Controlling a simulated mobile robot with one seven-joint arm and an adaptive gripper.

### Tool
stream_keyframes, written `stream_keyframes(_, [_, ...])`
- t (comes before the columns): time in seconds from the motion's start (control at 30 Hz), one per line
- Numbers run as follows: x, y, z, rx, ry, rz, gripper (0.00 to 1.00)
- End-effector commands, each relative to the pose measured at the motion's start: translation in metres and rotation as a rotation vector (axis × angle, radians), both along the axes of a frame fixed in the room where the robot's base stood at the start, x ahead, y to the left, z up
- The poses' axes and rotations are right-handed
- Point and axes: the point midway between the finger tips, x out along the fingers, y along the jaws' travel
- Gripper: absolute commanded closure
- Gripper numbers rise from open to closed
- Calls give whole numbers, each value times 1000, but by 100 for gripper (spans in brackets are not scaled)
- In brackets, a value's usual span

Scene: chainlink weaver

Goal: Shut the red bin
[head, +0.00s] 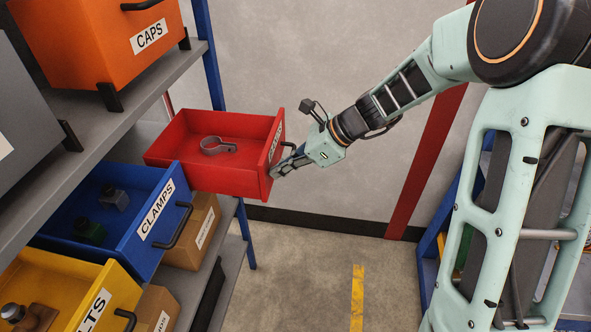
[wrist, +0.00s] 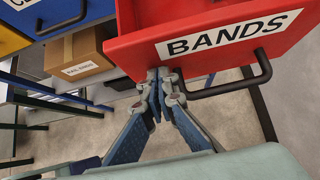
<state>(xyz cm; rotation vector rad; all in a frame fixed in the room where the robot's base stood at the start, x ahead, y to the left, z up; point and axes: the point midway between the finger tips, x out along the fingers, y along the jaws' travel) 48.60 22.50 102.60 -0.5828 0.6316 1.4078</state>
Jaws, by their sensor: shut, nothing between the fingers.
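The red bin (head: 215,180) is pulled out from the shelf like a drawer, in the middle left of the head view. A grey metal band (head: 217,146) lies inside it. In the wrist view its red front (wrist: 215,45) bears the label BANDS, with a black handle (wrist: 230,90) below and to the right of the label. My gripper (head: 277,172) is shut and empty at the bin's front. In the wrist view its fingertips (wrist: 165,75) are at the lower edge of the front, left of the handle; whether they touch it is hard to tell.
A blue CLAMPS bin (head: 120,220) and a yellow bin (head: 65,290) also stick out, nearer. An orange CAPS bin (head: 100,40) stands on the upper shelf (head: 160,75). Cardboard boxes (head: 195,235) sit below. The floor (head: 310,270) to the right is open.

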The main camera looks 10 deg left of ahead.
Motion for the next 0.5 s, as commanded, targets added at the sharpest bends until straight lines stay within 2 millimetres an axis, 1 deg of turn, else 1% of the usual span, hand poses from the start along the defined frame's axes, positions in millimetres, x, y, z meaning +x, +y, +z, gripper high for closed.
stream_keyframes(0.03, [-1,16,1,3,0,9,100])
stream_keyframes(0.17, [2,50,2,2,1,9,100])
stream_keyframes(0.2, [2,61,2,3,2,9,100])
stream_keyframes(0.4, [6,113,2,2,1,7,100])
stream_keyframes(0.5, [9,135,3,2,1,6,100])
